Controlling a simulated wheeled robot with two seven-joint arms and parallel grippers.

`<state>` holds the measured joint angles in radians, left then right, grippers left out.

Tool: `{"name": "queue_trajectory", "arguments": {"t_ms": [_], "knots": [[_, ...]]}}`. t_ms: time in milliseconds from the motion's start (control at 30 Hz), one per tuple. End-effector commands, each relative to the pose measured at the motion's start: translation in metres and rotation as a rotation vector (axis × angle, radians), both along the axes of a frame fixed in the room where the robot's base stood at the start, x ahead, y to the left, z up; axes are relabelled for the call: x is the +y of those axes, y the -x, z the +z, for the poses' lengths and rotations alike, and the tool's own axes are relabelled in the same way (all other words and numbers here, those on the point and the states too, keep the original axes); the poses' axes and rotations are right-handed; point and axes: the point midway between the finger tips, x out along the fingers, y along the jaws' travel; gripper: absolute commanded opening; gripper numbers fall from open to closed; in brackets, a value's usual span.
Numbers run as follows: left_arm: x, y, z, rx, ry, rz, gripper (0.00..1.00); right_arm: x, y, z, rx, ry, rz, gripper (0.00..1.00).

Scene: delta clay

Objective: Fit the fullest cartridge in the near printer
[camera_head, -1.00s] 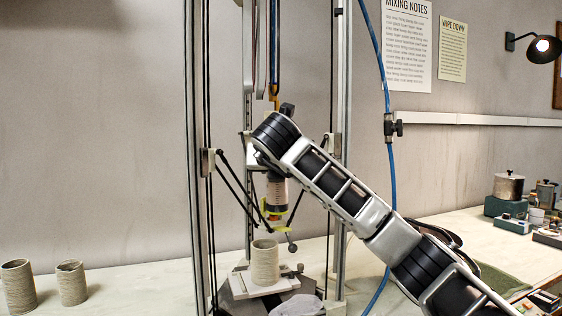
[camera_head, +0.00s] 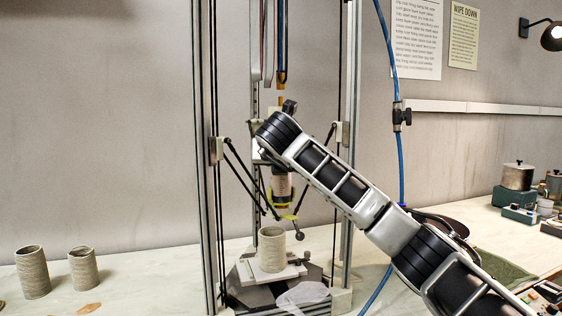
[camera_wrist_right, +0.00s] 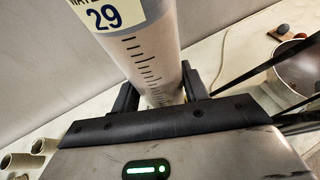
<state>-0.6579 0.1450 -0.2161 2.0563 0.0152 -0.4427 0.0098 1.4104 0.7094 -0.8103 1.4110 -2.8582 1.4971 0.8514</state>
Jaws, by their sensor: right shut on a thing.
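The near printer is a tall delta frame (camera_head: 208,150) with thin arms meeting at a yellow-green ring (camera_head: 285,214). A clear cartridge (camera_head: 283,188) with dark markings stands upright just above that ring, in line with it; I cannot tell if it is seated. In the right wrist view the cartridge (camera_wrist_right: 150,55) shows a scale and a cream label (camera_wrist_right: 108,14) reading 29. My right gripper (camera_wrist_right: 160,94) is shut on the cartridge, a finger on each side. In the head view my arm partly hides the grip. My left gripper is not in view.
A ribbed clay cup (camera_head: 272,250) stands on the printer bed below the ring. Two more cups (camera_head: 32,272) (camera_head: 83,268) stand at the left. A blue hose (camera_head: 399,165) hangs right of the frame. Pots (camera_head: 517,176) and small boxes sit at the far right.

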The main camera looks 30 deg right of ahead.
Motion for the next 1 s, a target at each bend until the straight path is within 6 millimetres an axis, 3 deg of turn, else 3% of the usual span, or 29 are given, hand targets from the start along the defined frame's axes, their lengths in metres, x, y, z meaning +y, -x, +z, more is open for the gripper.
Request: {"name": "queue_trajectory", "arguments": {"t_ms": [300, 333, 400, 767, 1000], "knots": [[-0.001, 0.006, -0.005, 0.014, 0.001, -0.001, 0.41, 0.0, 0.0, 0.001, -0.007, 0.001, 0.0, 0.03], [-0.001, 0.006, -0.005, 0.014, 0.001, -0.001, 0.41, 0.0, 0.0, 0.002, -0.007, 0.001, 0.0, 0.53], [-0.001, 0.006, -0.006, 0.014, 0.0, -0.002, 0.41, 0.0, 0.0, 0.002, -0.005, 0.001, 0.0, 0.7], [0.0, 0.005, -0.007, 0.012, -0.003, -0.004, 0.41, 0.002, 0.003, -0.001, 0.001, -0.001, 0.0, 0.7], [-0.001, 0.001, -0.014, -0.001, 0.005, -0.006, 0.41, 0.024, 0.034, 0.015, -0.006, 0.001, 0.003, 0.7]]}}
